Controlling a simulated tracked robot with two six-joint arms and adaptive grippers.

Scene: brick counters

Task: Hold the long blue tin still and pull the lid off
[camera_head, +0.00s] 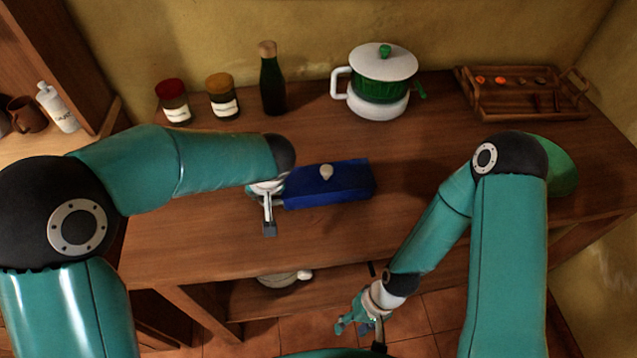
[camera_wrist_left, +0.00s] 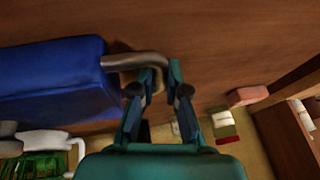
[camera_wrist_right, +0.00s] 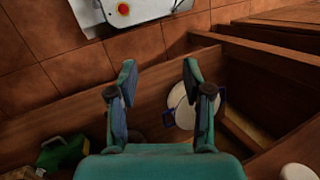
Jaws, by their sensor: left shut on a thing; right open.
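The long blue tin (camera_head: 330,190) lies on the wooden counter in the middle of the head view. A pale knob (camera_head: 326,171) stands on its lid (camera_head: 345,174). The seam between lid and body is too small to tell. My left gripper (camera_head: 268,210) is at the tin's left end. In the left wrist view this gripper (camera_wrist_left: 159,70) is shut on the metal handle (camera_wrist_left: 135,61) at the end of the blue tin (camera_wrist_left: 52,80). My right gripper (camera_head: 360,336) is open and empty, low in front of the counter, away from the tin; it shows open in the right wrist view (camera_wrist_right: 159,67).
A red-lidded jar (camera_head: 172,101), a yellow-lidded jar (camera_head: 222,97), a dark bottle (camera_head: 272,82) and a green and white pot (camera_head: 381,88) stand behind the tin. A wooden tray (camera_head: 520,116) is at the back right.

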